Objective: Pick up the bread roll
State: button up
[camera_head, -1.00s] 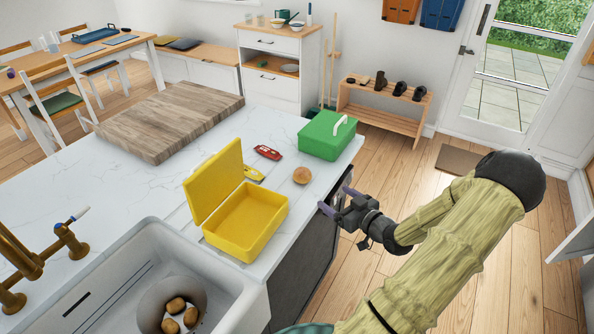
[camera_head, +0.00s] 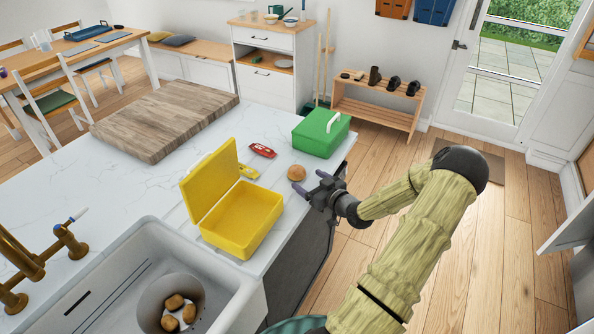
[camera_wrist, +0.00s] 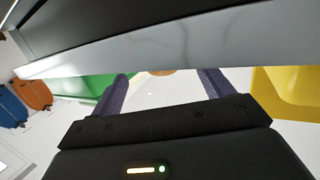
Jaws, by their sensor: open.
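The bread roll (camera_head: 297,173) is small, round and golden brown. It lies on the white countertop between the yellow lunch box and the green box, near the counter's edge. My gripper (camera_head: 309,184) is open and empty, just beside the roll on its right and near side, at the counter's edge. In the wrist view my two dark fingers (camera_wrist: 162,84) are spread apart. A thin slice of the roll (camera_wrist: 161,72) shows between them, the rest hidden behind a dark panel with a pale edge.
An open yellow lunch box (camera_head: 240,222) stands left of the roll and a closed green box (camera_head: 321,134) behind it. A red packet (camera_head: 262,150) and a yellow item (camera_head: 248,172) lie nearby. A sink (camera_head: 140,290) holds a pot with several brown lumps.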

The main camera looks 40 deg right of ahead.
aim_at(302, 176)
jog(key=shift+w+d+f, duration=0.1)
jog(key=shift+w, duration=0.7)
jog(key=shift+w+p, duration=0.35)
jog(key=shift+w, duration=0.1)
jog(key=w, duration=0.1)
jog(key=w+p, duration=0.1)
jog(key=w, duration=0.1)
jog(key=shift+w+a+f, duration=0.2)
jog(key=shift+w+a, duration=0.05)
jog(key=shift+w+f, duration=0.15)
jog(key=shift+w, duration=0.2)
jog(key=c, duration=1)
